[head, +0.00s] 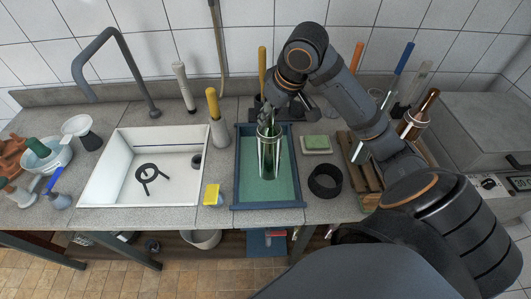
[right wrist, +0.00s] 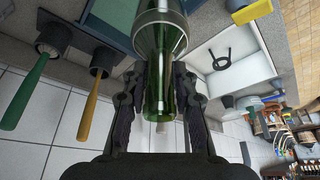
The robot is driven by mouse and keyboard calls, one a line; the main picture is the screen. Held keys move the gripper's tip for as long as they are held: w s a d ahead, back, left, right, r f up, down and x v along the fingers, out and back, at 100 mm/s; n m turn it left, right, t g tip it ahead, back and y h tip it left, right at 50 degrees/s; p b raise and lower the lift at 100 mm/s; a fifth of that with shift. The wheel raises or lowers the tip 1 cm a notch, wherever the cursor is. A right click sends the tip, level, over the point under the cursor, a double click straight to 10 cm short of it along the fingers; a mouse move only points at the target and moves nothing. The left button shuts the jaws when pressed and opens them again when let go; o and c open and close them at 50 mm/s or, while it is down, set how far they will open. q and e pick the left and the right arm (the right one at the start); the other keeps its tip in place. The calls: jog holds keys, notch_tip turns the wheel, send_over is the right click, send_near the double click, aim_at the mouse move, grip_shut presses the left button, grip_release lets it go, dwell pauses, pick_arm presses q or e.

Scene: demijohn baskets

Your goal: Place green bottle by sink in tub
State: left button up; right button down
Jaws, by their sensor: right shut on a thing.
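The green bottle (head: 269,155) is upright over the blue-rimmed tub with a green floor (head: 246,188), within its outline in the head view. I cannot tell whether its base touches the tub floor. My right gripper (head: 268,118) is shut on the bottle's upper part. In the right wrist view the green bottle (right wrist: 160,62) lies between the two fingers of my right gripper (right wrist: 158,95). Part of the tub (right wrist: 112,14) shows at the top of that view. My left gripper is not in view.
The white sink (head: 105,190) with a black ring-shaped part (head: 147,180) is left of the tub. A yellow sponge (head: 212,194) sits between them.

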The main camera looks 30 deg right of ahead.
aim_at(267, 150)
jog(key=shift+a+f, duration=0.3)
jog(key=shift+f, duration=0.25)
jog(key=shift+a+f+n+b, duration=0.15)
jog(key=shift+f+n+b, duration=0.15)
jog(key=shift+f+b, duration=0.45)
notch_tip(267, 150, down, 11)
jog(key=b, duration=1.1)
jog(key=shift+f, duration=0.15)
jog(key=shift+f+b, duration=0.6)
jog(key=shift+f, duration=4.35)
jog(key=shift+s+f, duration=0.1)
jog(key=shift+f, duration=0.05)
jog(key=c, duration=1.1)
grip_release()
jog(key=shift+o, duration=0.2)
